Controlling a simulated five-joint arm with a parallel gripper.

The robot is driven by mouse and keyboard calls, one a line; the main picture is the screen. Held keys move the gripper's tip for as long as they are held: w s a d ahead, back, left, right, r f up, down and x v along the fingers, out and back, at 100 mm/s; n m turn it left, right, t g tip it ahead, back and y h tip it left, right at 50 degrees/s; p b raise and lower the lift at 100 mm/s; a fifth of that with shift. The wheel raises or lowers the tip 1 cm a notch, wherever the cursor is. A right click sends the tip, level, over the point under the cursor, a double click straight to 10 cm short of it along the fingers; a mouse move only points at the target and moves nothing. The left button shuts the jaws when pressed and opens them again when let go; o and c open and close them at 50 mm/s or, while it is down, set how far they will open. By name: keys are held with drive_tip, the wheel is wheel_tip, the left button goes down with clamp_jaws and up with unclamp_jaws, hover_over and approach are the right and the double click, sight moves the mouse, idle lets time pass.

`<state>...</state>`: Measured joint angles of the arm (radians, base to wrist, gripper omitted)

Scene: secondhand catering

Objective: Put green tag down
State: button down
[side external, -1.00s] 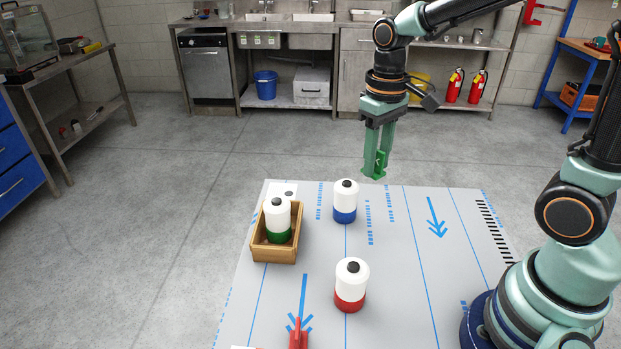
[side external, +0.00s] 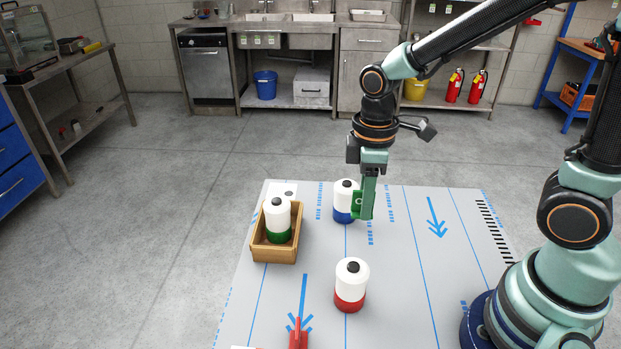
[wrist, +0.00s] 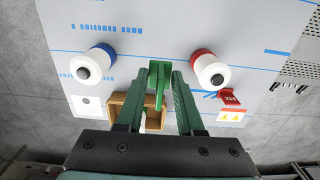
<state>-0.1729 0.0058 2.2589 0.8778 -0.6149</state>
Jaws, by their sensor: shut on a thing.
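My gripper (side external: 366,212) is shut on the green tag (side external: 356,204) and holds it upright, in front of the blue-banded bottle (side external: 345,188) in the side view. In the wrist view the green tag (wrist: 161,74) sits between the finger ends of my gripper (wrist: 161,75). Whether the tag touches the mat cannot be told. The green-banded bottle (side external: 277,215) stands in a wooden crate (side external: 273,253) to the left. My fingers largely hide the crate (wrist: 119,99) in the wrist view. The blue-banded bottle is partly hidden by the tag in the side view.
A red-banded bottle (side external: 350,287) stands on the grey mat (side external: 400,285), nearer the side camera. A red tag (side external: 298,338) is at the front edge, beside a marked card (wrist: 231,116). A white card (side external: 283,189) lies behind the crate. The mat's right part is clear.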

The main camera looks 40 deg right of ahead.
wheel_tip(320, 180, down, 12)
drive_tip(key=shift+f, duration=0.15)
idle(0.4)
drive_tip(key=c, duration=0.5)
unclamp_jaws()
drive_tip(key=shift+f, duration=0.15)
drive_tip(key=shift+c, duration=0.2)
wheel_tip(320, 180, up, 13)
drive_tip(key=shift+d+f, duration=0.1)
drive_tip(key=shift+f, duration=0.1)
drive_tip(key=s+d+r+m+t, duration=0.2)
drive_tip(key=d+r+m+t, duration=0.3)
drive_tip(key=r+m, duration=0.3)
wheel_tip(320, 180, up, 3)
drive_tip(key=shift+r+m, duration=0.2)
drive_tip(key=shift+m, duration=0.1)
drive_tip(key=shift+s+d+r+t, duration=0.1)
drive_tip(key=shift+s+r+t, duration=0.1)
drive_tip(key=shift+t, duration=0.1)
drive_tip(key=c, duration=0.4)
